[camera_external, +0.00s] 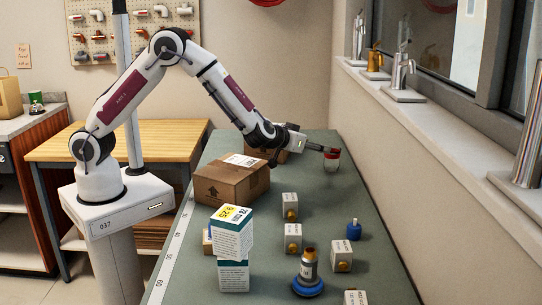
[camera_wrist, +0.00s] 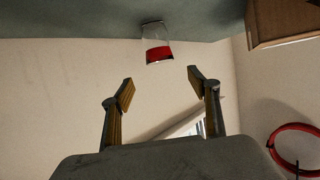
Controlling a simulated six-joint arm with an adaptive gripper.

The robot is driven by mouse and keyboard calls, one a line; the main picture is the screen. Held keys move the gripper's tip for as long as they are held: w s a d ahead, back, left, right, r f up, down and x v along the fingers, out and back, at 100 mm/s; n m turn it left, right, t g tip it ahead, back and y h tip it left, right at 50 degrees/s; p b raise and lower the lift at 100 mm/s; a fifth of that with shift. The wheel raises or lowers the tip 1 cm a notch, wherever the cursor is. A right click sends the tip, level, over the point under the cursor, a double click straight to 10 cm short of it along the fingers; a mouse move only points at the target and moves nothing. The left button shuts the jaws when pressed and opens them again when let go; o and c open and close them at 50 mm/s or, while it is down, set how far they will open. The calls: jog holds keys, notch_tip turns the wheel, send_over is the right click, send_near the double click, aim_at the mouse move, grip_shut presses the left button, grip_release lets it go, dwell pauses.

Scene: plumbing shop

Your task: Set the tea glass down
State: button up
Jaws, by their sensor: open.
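The tea glass (camera_external: 333,163) stands on the green table top near its far end. It is a small clear glass with a red band in its upper part. It also shows in the wrist view (camera_wrist: 157,45), where the scene is upside down and its base meets the table. My gripper (camera_external: 327,150) is beside the glass at about its upper height. In the wrist view my gripper (camera_wrist: 161,81) is open and empty, with its two fingers spread apart. The glass appears just beyond the fingertips, roughly centred between them. The external view does not clearly show the gap between fingers and glass.
A cardboard box (camera_external: 232,183) lies below my forearm, with another behind it (camera_wrist: 285,22). White-and-blue cartons (camera_external: 233,244), several small white boxes (camera_external: 293,238), a blue bottle (camera_external: 353,230) and a blue-based fitting (camera_external: 308,272) stand nearer. The table (camera_external: 337,198) in front of the glass is clear.

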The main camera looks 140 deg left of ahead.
jog(key=w+d+r+m+t+h, duration=0.2)
jog(key=w+d+r+t, duration=0.25)
jog(key=w+d, duration=0.3)
jog(key=w+d+r+m+t+h, duration=0.1)
jog(key=w+d+r+m+t, duration=0.2)
jog(key=w+d+r, duration=0.4)
jog(key=d+r+m+t+h, duration=0.2)
jog(key=d+r+m+h, duration=0.1)
jog(key=d, duration=0.8)
jog(key=d+r+m+t+h, duration=0.1)
jog(key=d+r+m+h, duration=0.15)
jog(key=d, duration=0.95)
jog(key=s+d+m+g+h, duration=0.1)
jog(key=s+d+m+h, duration=0.1)
jog(key=s+d, duration=0.5)
jog(key=s+d+m+h, duration=0.3)
jog(key=s+d, duration=0.2)
jog(key=d, duration=0.5)
jog(key=s+d+f+m+g, duration=0.1)
jog(key=s+d+f+g, duration=0.1)
jog(key=s, duration=0.7)
jog(key=s+d+f+m+g, duration=0.1)
jog(key=s+d+f+g, duration=0.1)
jog(key=s, duration=0.7)
jog(key=shift+s+d+f, duration=0.2)
jog(key=shift+s+f, duration=0.05)
jog(key=shift+f, duration=0.2)
